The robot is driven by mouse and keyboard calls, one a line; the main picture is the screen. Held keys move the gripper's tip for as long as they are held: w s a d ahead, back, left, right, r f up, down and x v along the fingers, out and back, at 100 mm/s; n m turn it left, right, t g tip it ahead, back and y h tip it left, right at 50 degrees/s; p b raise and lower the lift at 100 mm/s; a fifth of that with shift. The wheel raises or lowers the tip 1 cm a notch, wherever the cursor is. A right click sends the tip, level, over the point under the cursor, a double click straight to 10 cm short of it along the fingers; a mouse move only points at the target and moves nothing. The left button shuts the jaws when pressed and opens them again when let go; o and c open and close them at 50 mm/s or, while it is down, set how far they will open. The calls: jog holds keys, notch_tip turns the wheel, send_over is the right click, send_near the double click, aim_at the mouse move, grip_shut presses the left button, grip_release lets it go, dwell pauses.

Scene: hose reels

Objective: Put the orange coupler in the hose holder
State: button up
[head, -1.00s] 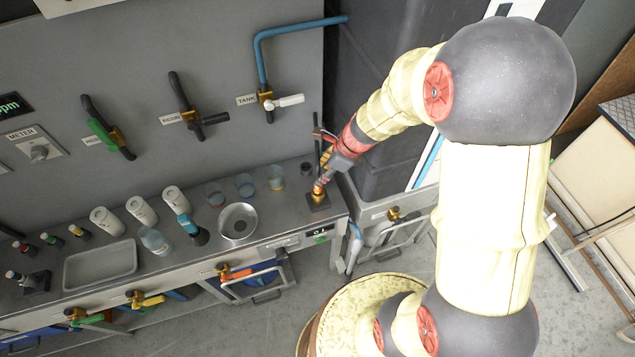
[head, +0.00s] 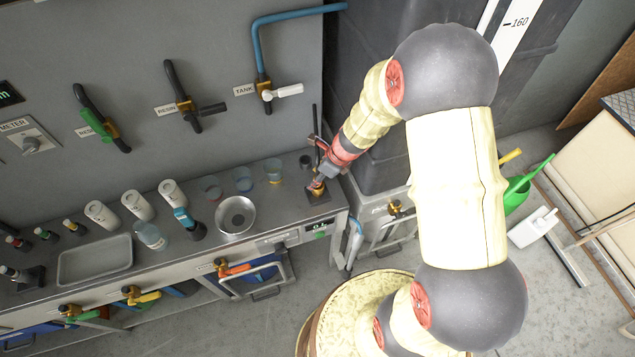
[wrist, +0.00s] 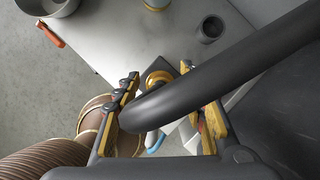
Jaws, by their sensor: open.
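My gripper (head: 320,178) is low over a dark square base at the right end of the bench. In the wrist view my gripper (wrist: 168,108) is open, with one yellow-padded finger on each side of a thick black hose (wrist: 215,75). The hose bends down between the fingers. A brass-orange coupler (wrist: 159,78) shows partly behind the hose bend, at the base. The dark base, seemingly the hose holder (head: 319,197), shows around it. The hose and fingers hide how the coupler is seated. I cannot tell whether the fingers touch the hose.
A steel bowl (head: 236,216), several cups and white bottles, and a tray (head: 95,260) stand left on the bench. A small dark cup (wrist: 210,29) is close to the base. A dark tank (head: 370,90) stands to the right. A green watering can (head: 517,192) is on the floor.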

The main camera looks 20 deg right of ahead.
jog(key=shift+r, duration=0.1)
jog(key=shift+c, duration=0.4)
grip_shut()
